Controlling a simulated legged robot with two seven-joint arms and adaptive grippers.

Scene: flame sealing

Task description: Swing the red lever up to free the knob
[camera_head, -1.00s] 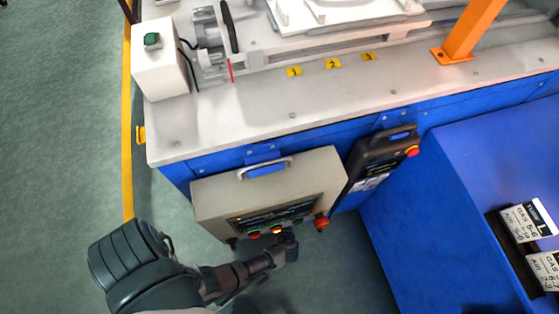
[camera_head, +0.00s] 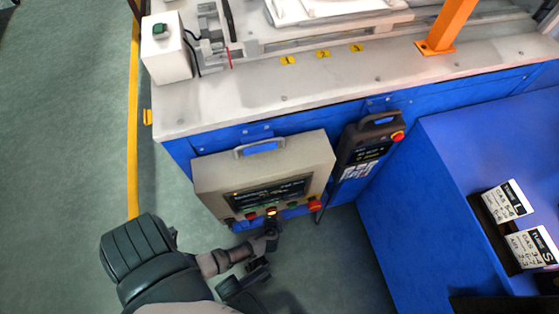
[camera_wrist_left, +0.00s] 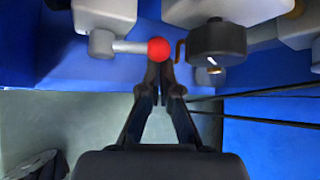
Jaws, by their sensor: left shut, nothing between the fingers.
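In the left wrist view the red lever is a red ball (camera_wrist_left: 158,49) on a short grey rod that points sideways from a round pivot at its left. A black knob (camera_wrist_left: 217,42) with a white mark is just to the right of the ball. My left gripper (camera_wrist_left: 159,70) is shut and empty, with its fingertips just below the ball; I cannot tell whether they touch it. In the head view my left gripper (camera_head: 271,226) is at the lower edge of the control box (camera_head: 210,180). The lever and knob cannot be made out there. My right gripper is not in view.
A black handheld pendant (camera_head: 368,145) with a red button hangs right of the control box. A blue cabinet (camera_head: 430,200) stands at right, with labelled cards (camera_head: 506,200) on it. Open floor (camera_head: 60,150) is at left. Dark cables cross the wrist view at right.

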